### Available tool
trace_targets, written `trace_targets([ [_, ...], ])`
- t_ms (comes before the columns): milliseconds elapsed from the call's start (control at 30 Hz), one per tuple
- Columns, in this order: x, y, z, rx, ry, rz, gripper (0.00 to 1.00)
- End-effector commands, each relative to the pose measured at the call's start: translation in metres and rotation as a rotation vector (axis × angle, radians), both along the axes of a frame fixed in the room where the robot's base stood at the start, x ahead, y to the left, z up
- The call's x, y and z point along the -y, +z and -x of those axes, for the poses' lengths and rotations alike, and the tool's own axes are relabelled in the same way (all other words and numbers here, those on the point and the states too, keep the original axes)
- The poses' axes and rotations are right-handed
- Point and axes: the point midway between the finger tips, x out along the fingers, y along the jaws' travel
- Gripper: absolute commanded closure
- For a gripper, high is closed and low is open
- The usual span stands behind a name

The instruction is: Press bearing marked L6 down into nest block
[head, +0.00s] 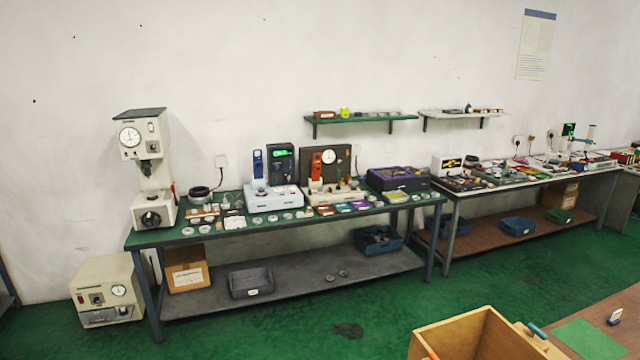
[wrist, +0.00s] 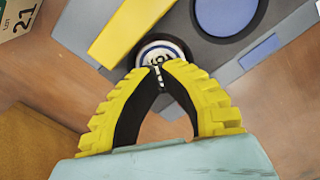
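In the wrist view, my gripper (wrist: 161,70) has yellow ribbed fingers with dark inner pads. Its fingertips come almost together, with only a narrow gap between them. Just past the tips is a round bearing (wrist: 152,48) with a white face and a blue ring. Dark characters on it look like L6, partly hidden by the fingertips. The bearing sits in a dark round recess of a grey block (wrist: 203,57), which looks like the nest block. How deep it sits, and whether the tips touch it, I cannot tell. The head view does not show my gripper.
On the block, a yellow bar (wrist: 130,28) lies left of the bearing; a blue disc (wrist: 228,12) and blue rectangle (wrist: 262,50) lie right. A LOT 21 label (wrist: 18,17) is upper left. The head view shows cluttered benches (head: 285,222) and a wooden box (head: 470,335).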

Motion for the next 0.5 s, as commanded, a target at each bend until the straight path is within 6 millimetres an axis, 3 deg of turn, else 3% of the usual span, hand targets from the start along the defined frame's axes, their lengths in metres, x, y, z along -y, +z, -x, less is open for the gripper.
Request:
trace_targets([
  [500,0.000,0.036,0.000,0.000,0.000,-0.001,1.00],
])
